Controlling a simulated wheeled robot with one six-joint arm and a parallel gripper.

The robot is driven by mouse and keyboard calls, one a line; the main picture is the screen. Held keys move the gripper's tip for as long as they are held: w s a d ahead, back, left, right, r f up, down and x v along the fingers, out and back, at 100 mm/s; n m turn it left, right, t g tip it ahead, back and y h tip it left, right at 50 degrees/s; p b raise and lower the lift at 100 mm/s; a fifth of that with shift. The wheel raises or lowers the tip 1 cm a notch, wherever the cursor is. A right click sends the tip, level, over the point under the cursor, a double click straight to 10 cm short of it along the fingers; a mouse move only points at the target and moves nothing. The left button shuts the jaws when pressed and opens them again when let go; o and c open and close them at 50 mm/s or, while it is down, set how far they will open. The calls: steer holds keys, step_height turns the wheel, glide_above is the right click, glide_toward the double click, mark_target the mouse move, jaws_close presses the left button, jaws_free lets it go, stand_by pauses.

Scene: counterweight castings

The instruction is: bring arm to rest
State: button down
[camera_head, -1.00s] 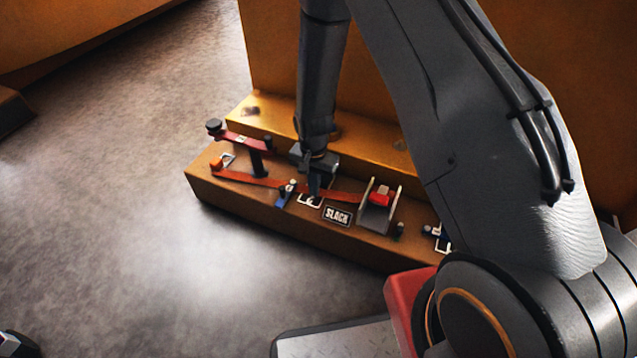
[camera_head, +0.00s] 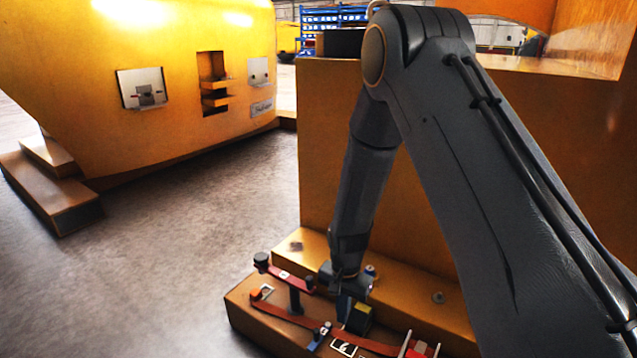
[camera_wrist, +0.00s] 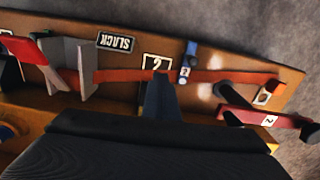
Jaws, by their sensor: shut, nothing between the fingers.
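My arm reaches down in front of an orange casting, bent at the elbow. My gripper (camera_head: 343,318) is low over the casting's stepped ledge (camera_head: 262,325), pointing down. In the wrist view the gripper (camera_wrist: 160,92) shows as dark fingers closed together with nothing between them. The fingertips are close to a red strap (camera_wrist: 225,77) and a plate marked "2" (camera_wrist: 156,63). I cannot tell whether they touch anything. The strap runs along the ledge, past a small blue clamp (camera_wrist: 187,61).
A "SLACK" plate (camera_wrist: 117,42) and a grey bracket (camera_wrist: 70,63) lie along the ledge. A red lever (camera_head: 284,274) with dark posts stands at its left end. A large yellow casting (camera_head: 200,100) stands at the back left. The grey floor (camera_head: 175,260) between is clear.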

steer(key=s+a+r+n, duration=0.3)
steer(key=s+a+r, duration=0.15)
steer(key=r, duration=0.45)
steer(key=s+a+r+n, duration=0.2)
steer(key=s+a+r, duration=0.3)
steer(key=r, duration=0.5)
steer(key=s+r+n+y, duration=0.1)
steer(key=s+r+n, duration=0.4)
steer(key=s, duration=0.5)
steer(key=s+r+n+y, duration=0.1)
steer(key=s+r+n, duration=0.1)
steer(key=s+r, duration=0.6)
steer(key=s+d+r+m+h+p, duration=0.2)
steer(key=d+r+m+p, duration=0.3)
steer(key=d+r+p, duration=1.6)
steer(key=shift+r+m+p, duration=0.4)
steer(key=shift+r+p, duration=1.15)
steer(key=shift+p, duration=4.8)
steer(key=shift+d, duration=0.1)
